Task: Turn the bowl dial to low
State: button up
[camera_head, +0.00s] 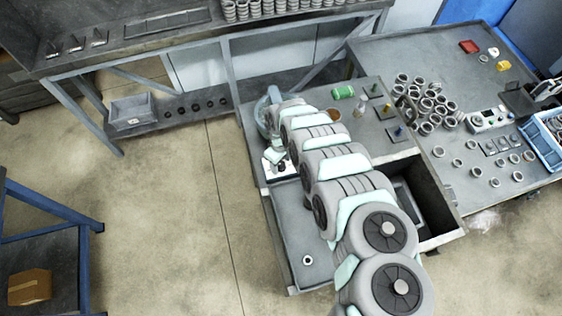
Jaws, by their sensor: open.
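A small white control box (285,166) with dark knobs stands at the left edge of the grey bench, left of my arm. The bowl dial cannot be told apart from the other knobs at this size, and its setting cannot be read. A grey-blue rounded bowl-like part (263,113) shows just behind the box, partly covered by my arm.
The bench has a shallow tray (290,234) with one ring (307,260) and a deep open bin (436,205) on the right. A green item (343,92) lies near the back. Many metal rings (425,103) cover the right table. Open floor lies left.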

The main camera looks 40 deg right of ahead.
jog(key=shift+c, duration=0.4)
grip_shut()
